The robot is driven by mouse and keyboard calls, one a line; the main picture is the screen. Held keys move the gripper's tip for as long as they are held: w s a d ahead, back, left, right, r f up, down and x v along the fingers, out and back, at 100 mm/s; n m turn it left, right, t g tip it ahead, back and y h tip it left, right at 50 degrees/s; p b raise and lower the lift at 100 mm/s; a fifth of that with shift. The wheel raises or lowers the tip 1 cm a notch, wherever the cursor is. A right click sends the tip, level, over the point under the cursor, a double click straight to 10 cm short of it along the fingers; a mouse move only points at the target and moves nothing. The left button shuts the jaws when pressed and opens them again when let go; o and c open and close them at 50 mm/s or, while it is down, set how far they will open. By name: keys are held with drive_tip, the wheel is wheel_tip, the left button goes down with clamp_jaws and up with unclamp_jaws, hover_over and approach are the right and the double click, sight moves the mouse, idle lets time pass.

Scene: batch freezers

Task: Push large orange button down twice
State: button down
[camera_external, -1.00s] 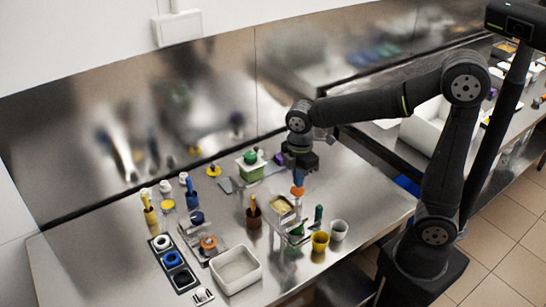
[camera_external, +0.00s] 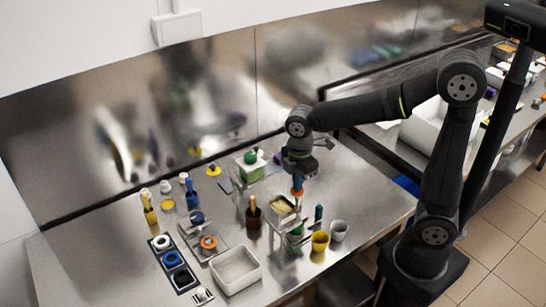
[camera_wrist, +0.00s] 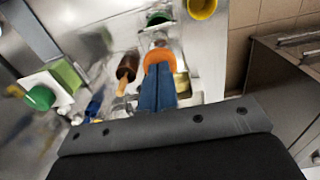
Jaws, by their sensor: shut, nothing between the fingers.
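A large orange button (camera_external: 297,193) sits at the top of a small metal-framed device holding a pale yellow block (camera_external: 281,205). In the wrist view the orange button (camera_wrist: 159,54) shows as a rounded orange top just beyond my fingertips, which cover part of it. My gripper (camera_external: 297,186) is shut and empty, pointing down over the button. Its blue fingers also show in the wrist view (camera_wrist: 158,70), side by side. The tips are at or very close to the button; I cannot tell whether they press it.
A yellow cup (camera_external: 320,241) and a grey cup (camera_external: 339,231) stand in front to the right.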

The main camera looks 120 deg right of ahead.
drive_tip(key=shift+f, duration=1.2)
drive_tip(key=shift+r, duration=1.95)
drive_tip(key=shift+f, duration=0.15)
